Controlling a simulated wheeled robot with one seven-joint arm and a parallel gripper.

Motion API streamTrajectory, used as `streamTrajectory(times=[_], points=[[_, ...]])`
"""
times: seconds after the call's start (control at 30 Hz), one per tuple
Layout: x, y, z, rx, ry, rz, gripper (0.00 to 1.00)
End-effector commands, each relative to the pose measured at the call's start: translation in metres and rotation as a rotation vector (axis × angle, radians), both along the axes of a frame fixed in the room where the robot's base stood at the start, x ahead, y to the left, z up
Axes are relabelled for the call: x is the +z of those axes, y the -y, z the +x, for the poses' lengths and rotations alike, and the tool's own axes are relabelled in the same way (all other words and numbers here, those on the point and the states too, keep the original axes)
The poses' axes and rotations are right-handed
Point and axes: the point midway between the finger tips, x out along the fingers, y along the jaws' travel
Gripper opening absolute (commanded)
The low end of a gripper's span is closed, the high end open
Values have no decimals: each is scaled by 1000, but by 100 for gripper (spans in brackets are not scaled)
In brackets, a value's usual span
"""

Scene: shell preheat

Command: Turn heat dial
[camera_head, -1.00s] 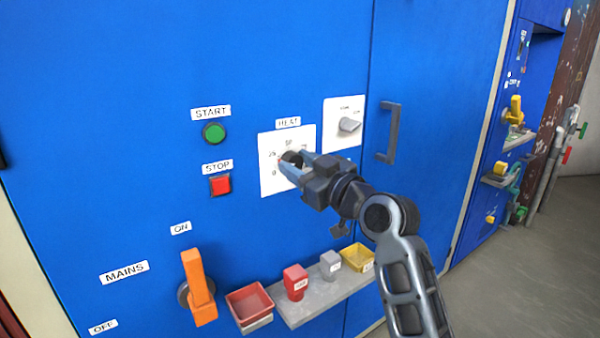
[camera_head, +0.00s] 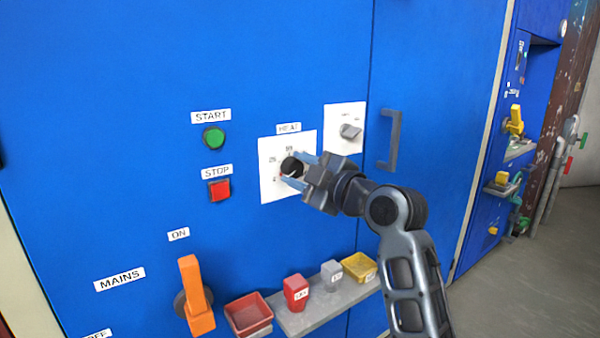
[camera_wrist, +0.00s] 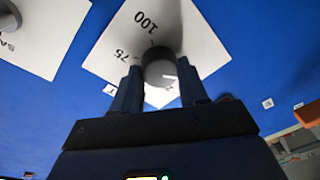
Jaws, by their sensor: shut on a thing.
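The heat dial (camera_head: 291,166) is a round black knob on a white scale plate (camera_head: 269,189) under the HEAT label (camera_head: 288,128). My gripper (camera_head: 294,168) reaches it from the right, with one blue finger above and one below it. In the wrist view the dial (camera_wrist: 157,74) sits between my two dark fingers (camera_wrist: 158,70), which are shut on it. The plate (camera_wrist: 205,45) shows 100 and 75 upside down. My fingers and hand hide part of the scale, so I cannot tell the exact setting.
A second knob (camera_head: 350,131) on a white plate and a grey door handle (camera_head: 391,140) are close on the right. START (camera_head: 213,138) and STOP (camera_head: 219,188) buttons are on the left. An orange mains lever (camera_head: 196,295) and a shelf (camera_head: 317,311) with small containers lie below.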

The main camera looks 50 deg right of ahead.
Motion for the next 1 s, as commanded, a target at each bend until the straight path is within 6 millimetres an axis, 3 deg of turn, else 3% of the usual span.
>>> streamTrajectory(times=[0.57,0.6,0.83,1.0], points=[[-2,0,1,1,-12,-27,12],[-2,0,1,1,-12,-27,47],[-1,0,0,0,-10,-27,68],[0,0,0,1,-9,-27,68]])
